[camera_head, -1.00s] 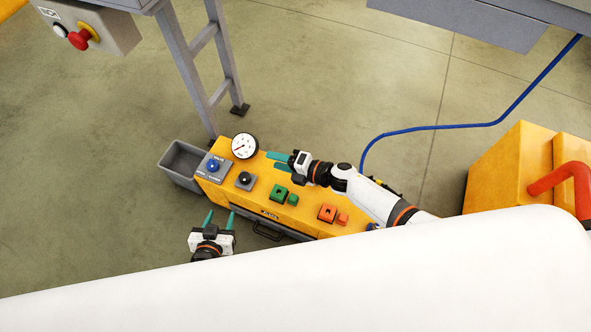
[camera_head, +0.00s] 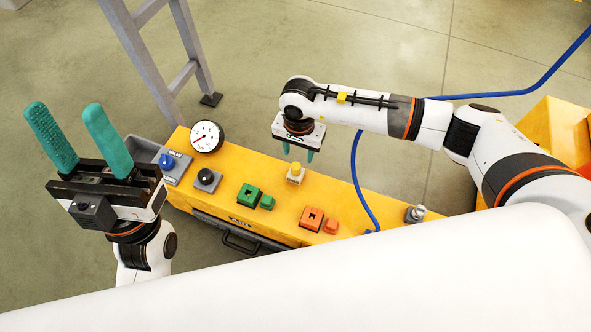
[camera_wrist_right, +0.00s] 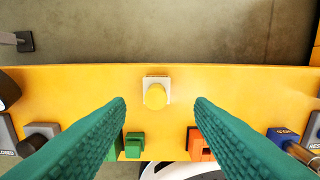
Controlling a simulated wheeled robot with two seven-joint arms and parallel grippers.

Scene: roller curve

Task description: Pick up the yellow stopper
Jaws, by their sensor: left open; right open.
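The yellow stopper (camera_head: 296,168) stands upright in a pale square base (camera_head: 294,178) on the back part of the yellow bench top. In the right wrist view the stopper (camera_wrist_right: 156,97) lies ahead of and between my fingers, with nothing touching it. My right gripper (camera_head: 299,154) is open and empty, fingers pointing down, above and just behind the stopper in the head view. Its green fingers also show in the right wrist view (camera_wrist_right: 160,105). My left gripper (camera_head: 75,135) is open and empty, fingers pointing up, at the left of the bench.
The yellow bench (camera_head: 340,187) carries a pressure gauge (camera_head: 207,137), a blue button (camera_head: 166,161), a black knob (camera_head: 205,176), green blocks (camera_head: 248,195) and orange blocks (camera_head: 312,218). A grey frame leg (camera_head: 150,60) stands at the back left.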

